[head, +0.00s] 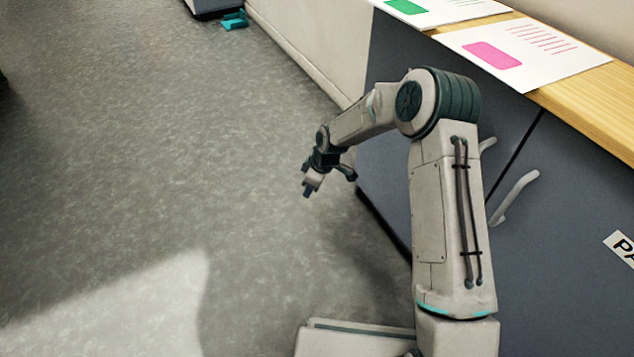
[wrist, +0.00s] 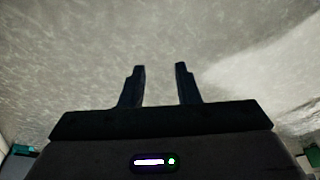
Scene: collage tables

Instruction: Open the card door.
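A dark blue-grey cabinet has a left door (head: 505,118) and a right door (head: 575,205), with a narrow seam between them that looks shut. A pale handle (head: 488,144) on the left door is mostly hidden behind my arm. No "card" label is visible. My gripper (head: 328,182) hangs over the floor, left of the cabinet and apart from both handles. In the wrist view my gripper (wrist: 161,70) is open and empty, facing the grey floor.
The wooden cabinet top (head: 590,95) carries a sheet with a pink block (head: 492,55) and a sheet with a green block (head: 405,6). A teal object (head: 235,19) lies far off by the wall. The floor (head: 150,150) left of my arm is clear.

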